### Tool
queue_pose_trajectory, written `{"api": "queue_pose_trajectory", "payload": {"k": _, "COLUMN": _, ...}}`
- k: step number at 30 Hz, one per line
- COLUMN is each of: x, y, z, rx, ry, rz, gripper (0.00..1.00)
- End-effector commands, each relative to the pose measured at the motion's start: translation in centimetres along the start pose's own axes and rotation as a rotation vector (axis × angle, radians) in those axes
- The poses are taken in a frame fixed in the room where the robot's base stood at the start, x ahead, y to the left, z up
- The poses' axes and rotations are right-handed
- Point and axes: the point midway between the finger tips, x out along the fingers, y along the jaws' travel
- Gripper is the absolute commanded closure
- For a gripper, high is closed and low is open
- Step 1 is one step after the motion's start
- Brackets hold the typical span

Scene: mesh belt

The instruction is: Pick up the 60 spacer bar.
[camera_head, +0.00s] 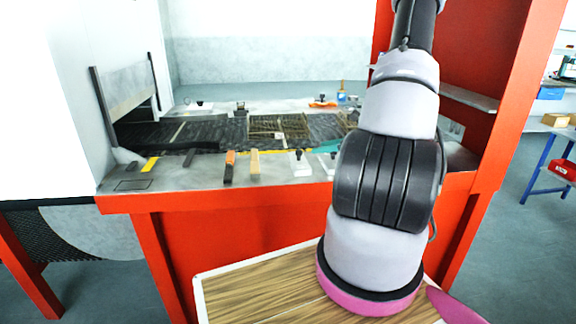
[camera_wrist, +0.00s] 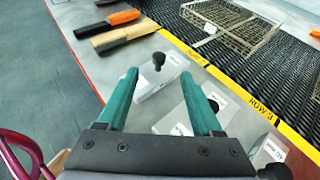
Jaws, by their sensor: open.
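Several pale grey metal bars with white labels and black knobs lie on the steel ledge; the label print is too small to read, so I cannot tell which is the 60 spacer bar. In the wrist view one bar (camera_wrist: 158,84) lies between and just beyond the fingertips, its black knob upright. A second bar (camera_wrist: 178,127) lies partly behind the right finger, and another (camera_wrist: 268,151) is at lower right. My gripper (camera_wrist: 159,74) has two green fingers spread apart with nothing held. In the head view a bar (camera_head: 301,168) shows left of my arm, which mostly hides the gripper.
A brush with an orange handle (camera_head: 230,158) and one with a wooden handle (camera_head: 254,164) lie left of the bars. Beyond a yellow strip runs the dark mesh belt (camera_wrist: 265,75) with a wire basket (camera_wrist: 232,24). Red frame posts (camera_head: 515,100) stand at right.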

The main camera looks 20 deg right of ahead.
Motion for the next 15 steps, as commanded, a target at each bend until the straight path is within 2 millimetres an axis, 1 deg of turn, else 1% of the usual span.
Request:
{"api": "queue_pose_trajectory", "payload": {"k": 2, "x": 0.6, "y": -0.2, "z": -0.3, "rx": 0.012, "ry": -0.002, "rz": -0.007, "gripper": 0.33}}
{"api": "queue_pose_trajectory", "payload": {"k": 9, "x": 4.3, "y": -0.1, "z": -0.4, "rx": 0.012, "ry": -0.002, "rz": -0.006, "gripper": 0.33}}
{"api": "queue_pose_trajectory", "payload": {"k": 15, "x": 5.8, "y": -0.2, "z": -0.3, "rx": 0.011, "ry": -0.002, "rz": -0.008, "gripper": 0.33}}
